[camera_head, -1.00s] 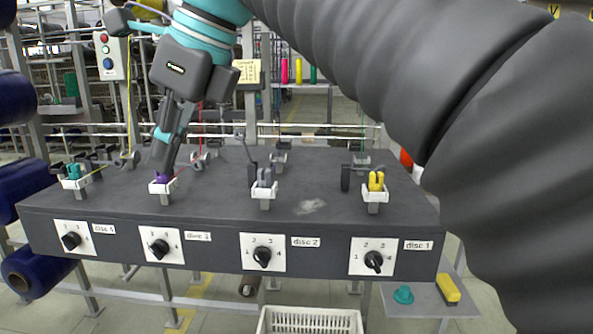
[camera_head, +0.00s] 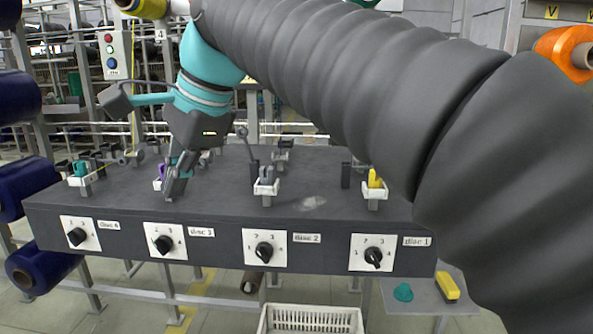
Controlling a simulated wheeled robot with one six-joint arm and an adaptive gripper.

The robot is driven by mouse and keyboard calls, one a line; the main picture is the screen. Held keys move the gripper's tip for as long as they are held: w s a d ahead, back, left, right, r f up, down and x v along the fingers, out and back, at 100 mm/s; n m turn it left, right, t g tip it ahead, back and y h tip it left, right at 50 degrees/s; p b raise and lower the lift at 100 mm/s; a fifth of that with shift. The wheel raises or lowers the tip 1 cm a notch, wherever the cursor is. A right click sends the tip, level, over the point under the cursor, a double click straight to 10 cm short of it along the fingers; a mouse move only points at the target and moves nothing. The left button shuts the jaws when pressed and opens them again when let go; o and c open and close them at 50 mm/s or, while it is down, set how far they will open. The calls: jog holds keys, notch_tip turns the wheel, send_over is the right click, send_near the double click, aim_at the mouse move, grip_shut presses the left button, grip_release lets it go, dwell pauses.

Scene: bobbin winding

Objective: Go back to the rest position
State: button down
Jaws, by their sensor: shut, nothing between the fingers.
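My gripper (camera_head: 172,196) is shut and points down just above the front of the dark winding table (camera_head: 225,205), in front of the third disc station. It holds nothing. The purple piece (camera_head: 158,171) of that station shows only in part at the left of my fingers; the rest is hidden behind them. My arm, with its dark ribbed sleeve, crosses the upper right of the view.
A teal piece (camera_head: 81,169), a grey piece (camera_head: 267,174) and a yellow piece (camera_head: 375,179) sit in white holders on the table. Several black knobs line its front panel. A white basket (camera_head: 310,322) stands below. An orange spool (camera_head: 566,50) is at the upper right.

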jog(key=s+d+f+n+t+h, duration=0.25)
jog(key=d+f+n, duration=0.85)
jog(key=d+f, duration=0.95)
jog(key=s+d+f+m+h, duration=0.1)
jog(key=s+d+f, duration=0.2)
jog(key=d, duration=0.3)
jog(key=s+d+f+m+t+h, duration=0.1)
jog(key=s+d+f, duration=0.2)
jog(key=s+d, duration=0.1)
jog(key=shift+d+f+h, duration=0.35)
jog(key=shift+d, duration=0.55)
